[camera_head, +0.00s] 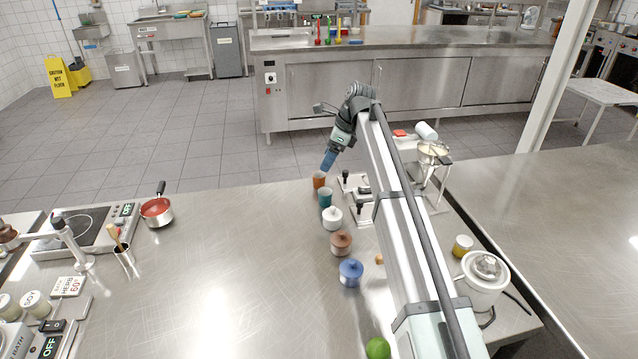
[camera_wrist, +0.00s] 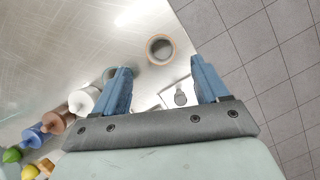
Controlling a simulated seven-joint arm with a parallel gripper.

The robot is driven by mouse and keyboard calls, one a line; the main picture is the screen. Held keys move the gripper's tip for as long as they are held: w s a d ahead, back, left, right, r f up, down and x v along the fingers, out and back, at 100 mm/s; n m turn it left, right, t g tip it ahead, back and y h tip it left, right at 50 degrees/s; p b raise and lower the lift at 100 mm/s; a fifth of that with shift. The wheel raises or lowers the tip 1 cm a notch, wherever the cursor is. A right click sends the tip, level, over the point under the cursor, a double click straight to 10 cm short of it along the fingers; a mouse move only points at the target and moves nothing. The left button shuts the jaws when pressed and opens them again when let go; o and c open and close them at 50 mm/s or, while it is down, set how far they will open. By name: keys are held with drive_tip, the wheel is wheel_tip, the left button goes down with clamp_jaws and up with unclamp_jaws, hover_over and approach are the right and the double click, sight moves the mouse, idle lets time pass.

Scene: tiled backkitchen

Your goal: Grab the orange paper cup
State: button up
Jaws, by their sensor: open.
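The orange paper cup (camera_head: 319,180) stands upright near the far edge of the steel table in the head view. In the wrist view the cup (camera_wrist: 160,49) shows from above as an orange ring with a grey inside, ahead of the fingertips and roughly between their lines. My gripper (camera_head: 327,166) is open and points down just above the cup in the head view. In the wrist view my gripper (camera_wrist: 160,78) has its two blue fingers spread, with nothing held between them.
A teal cup (camera_head: 325,197) stands close beside the orange one. A row of white (camera_head: 332,218), brown (camera_head: 341,243) and blue (camera_head: 351,272) lidded jars runs toward me. A metal stand with black clamps (camera_head: 358,212) is to the right. The table's left middle is clear.

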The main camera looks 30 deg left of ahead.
sight(319, 175)
drive_tip(key=x, duration=0.8)
drive_tip(key=shift+a, duration=0.15)
drive_tip(key=c, duration=1.1)
